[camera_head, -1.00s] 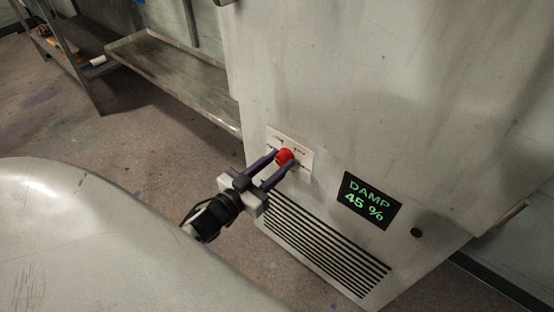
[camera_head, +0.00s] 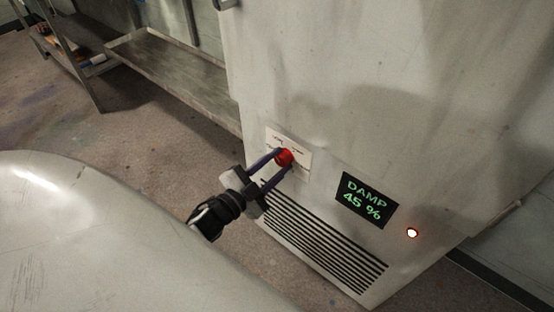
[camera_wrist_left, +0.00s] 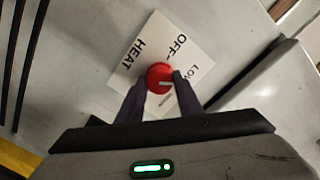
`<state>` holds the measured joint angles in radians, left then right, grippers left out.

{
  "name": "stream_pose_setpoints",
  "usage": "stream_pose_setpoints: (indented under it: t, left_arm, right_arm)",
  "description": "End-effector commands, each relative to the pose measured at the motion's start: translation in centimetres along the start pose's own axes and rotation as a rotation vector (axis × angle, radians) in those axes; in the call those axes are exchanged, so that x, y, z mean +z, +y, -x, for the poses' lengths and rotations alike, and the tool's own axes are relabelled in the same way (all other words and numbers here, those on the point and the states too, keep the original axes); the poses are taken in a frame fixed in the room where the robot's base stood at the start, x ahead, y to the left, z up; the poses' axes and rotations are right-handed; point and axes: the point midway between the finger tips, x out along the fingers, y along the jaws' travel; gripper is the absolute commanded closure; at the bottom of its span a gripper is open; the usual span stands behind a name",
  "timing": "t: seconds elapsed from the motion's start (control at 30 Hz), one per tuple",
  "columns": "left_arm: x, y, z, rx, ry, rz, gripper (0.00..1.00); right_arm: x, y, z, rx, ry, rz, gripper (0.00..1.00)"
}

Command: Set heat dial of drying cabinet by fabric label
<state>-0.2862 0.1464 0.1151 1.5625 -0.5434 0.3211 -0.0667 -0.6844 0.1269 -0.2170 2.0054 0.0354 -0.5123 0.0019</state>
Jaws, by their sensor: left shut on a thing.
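The drying cabinet (camera_head: 330,70) stands at centre and right. Its red heat dial (camera_head: 285,156) sits on a white plate (camera_head: 303,158) low on the front. My left gripper (camera_head: 283,160) is shut on the dial, one finger on each side. In the left wrist view the dial (camera_wrist_left: 158,77) shows a white pointer mark pointing right, towards the side where LOW is printed; OFF and HEAT also show on the plate (camera_wrist_left: 141,48). Part of the plate's print is behind a finger. A display (camera_head: 367,200) reads DAMP 45 %. A small lamp (camera_head: 412,233) glows. No fabric label shows.
A vent grille (camera_head: 325,250) lies below the dial. A metal shelf rack (camera_head: 175,75) stands at the back left, with small items on it. Bare floor (camera_head: 130,140) lies between. A pale rounded surface fills the lower left.

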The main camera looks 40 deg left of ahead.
Motion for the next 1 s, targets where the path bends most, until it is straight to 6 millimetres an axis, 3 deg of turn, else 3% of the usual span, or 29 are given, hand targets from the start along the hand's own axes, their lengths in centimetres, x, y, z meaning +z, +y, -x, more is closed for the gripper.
stream_pose_setpoints:
  t: [0.6, 0.63, 0.73, 1.0]
  left_arm:
    - [-0.03, 0.01, 0.01, 0.000, 0.000, -0.046, 0.90]
    - [-0.03, 0.01, 0.01, 0.000, 0.000, -0.046, 0.66]
    - [-0.03, 0.02, 0.01, 0.000, 0.000, -0.046, 0.49]
    - [-0.01, 0.02, 0.03, 0.000, -0.001, -0.045, 0.49]
  right_arm:
    - [0.23, -0.05, 0.06, -0.001, -0.004, -0.002, 1.00]
    - [0.23, -0.05, 0.06, -0.001, -0.004, -0.002, 1.00]
    - [0.24, -0.05, 0.06, 0.000, -0.005, -0.002, 1.00]
    - [0.24, -0.04, 0.06, 0.000, -0.005, -0.002, 1.00]
